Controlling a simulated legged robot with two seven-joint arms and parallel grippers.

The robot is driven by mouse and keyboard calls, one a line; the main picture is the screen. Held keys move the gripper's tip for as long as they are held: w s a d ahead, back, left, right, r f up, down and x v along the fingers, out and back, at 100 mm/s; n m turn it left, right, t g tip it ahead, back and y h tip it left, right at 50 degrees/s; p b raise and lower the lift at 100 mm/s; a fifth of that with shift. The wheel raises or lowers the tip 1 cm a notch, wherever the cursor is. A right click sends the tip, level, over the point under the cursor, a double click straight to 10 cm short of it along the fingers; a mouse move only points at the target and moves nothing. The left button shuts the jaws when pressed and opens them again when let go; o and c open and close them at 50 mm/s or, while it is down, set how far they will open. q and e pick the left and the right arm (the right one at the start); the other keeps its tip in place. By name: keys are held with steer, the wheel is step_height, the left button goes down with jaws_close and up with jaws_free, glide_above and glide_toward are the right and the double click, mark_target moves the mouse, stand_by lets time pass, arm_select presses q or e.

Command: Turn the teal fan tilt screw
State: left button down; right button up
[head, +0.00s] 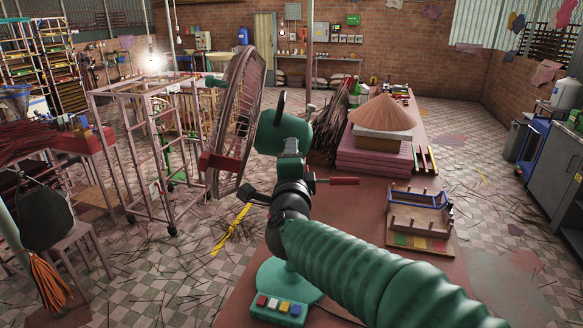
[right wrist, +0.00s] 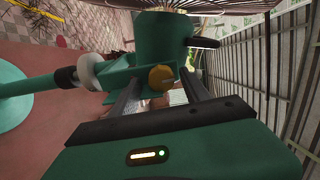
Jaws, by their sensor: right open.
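The teal fan shows in the head view, with its round grille (head: 236,122) facing left and its motor housing (head: 283,132) behind it. Its base (head: 285,295) stands on the table and carries several coloured buttons. My right gripper (head: 291,160) is at the tilt joint below the housing and hides it in the head view. In the right wrist view, the brass-coloured tilt screw (right wrist: 161,77) sits below the teal housing (right wrist: 165,38). My right gripper's two fingers (right wrist: 162,92) are open, one on each side of the screw; I cannot tell whether they touch it. My left gripper is out of view.
On the table behind stand a conical hat (head: 382,113) on pink stacks, a bundle of dark sticks (head: 328,130) and a small wooden rack (head: 418,212). A metal frame cart (head: 160,160) stands left of the fan. The tabletop's front right is clear.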

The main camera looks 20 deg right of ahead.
steer(key=v, duration=1.6)
steer(key=shift+s, duration=0.25)
steer(key=shift+a+f, duration=0.1)
